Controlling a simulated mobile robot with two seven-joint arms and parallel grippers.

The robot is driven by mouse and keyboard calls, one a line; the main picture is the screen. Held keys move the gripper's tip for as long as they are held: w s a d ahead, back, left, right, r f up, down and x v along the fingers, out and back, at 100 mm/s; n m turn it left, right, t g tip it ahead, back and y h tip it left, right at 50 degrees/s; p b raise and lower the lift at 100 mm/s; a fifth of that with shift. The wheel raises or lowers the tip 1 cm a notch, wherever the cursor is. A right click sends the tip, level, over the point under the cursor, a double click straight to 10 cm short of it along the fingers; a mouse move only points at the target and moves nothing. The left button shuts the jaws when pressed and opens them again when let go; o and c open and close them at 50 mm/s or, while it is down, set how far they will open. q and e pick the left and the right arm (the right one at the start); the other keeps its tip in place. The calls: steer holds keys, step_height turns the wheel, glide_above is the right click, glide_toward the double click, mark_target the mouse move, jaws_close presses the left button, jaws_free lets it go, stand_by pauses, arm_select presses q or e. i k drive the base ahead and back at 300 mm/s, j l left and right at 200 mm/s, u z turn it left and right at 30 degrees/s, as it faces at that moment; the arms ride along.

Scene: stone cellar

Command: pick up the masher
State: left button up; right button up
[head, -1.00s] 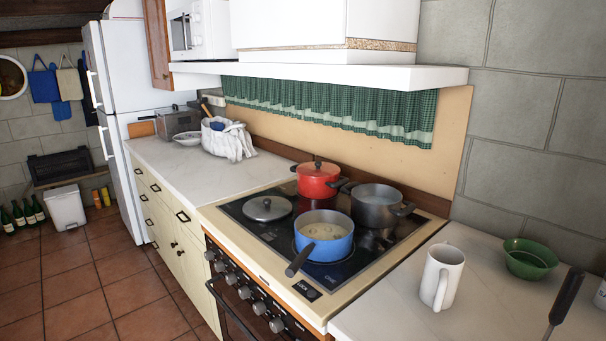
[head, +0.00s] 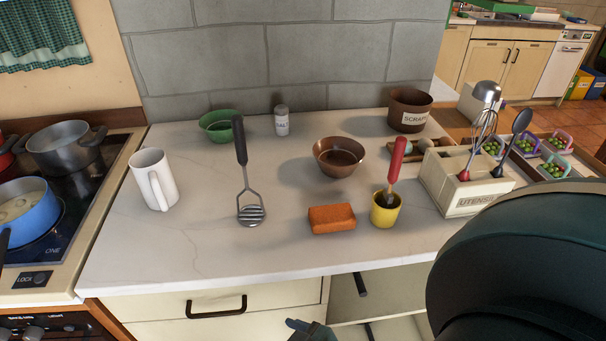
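The masher (head: 244,170) stands on the white marble counter left of the middle in the head view. Its black handle points up and its slotted metal head (head: 251,215) is down on the counter. Nothing holds it, and its handle top overlaps the green bowl (head: 217,125) behind. A dark teal part of my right arm fills the lower right. A small blue-grey piece at the bottom edge looks like the tip of my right gripper (head: 310,330), below the counter's front edge; most of it is cut off. My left gripper is not in view.
A white mug (head: 154,180) stands left of the masher, an orange sponge (head: 332,218) right. The stove with pots is left. Counter in front is clear.

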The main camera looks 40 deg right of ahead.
mark_target(236, 120)
steer(key=z, duration=0.75)
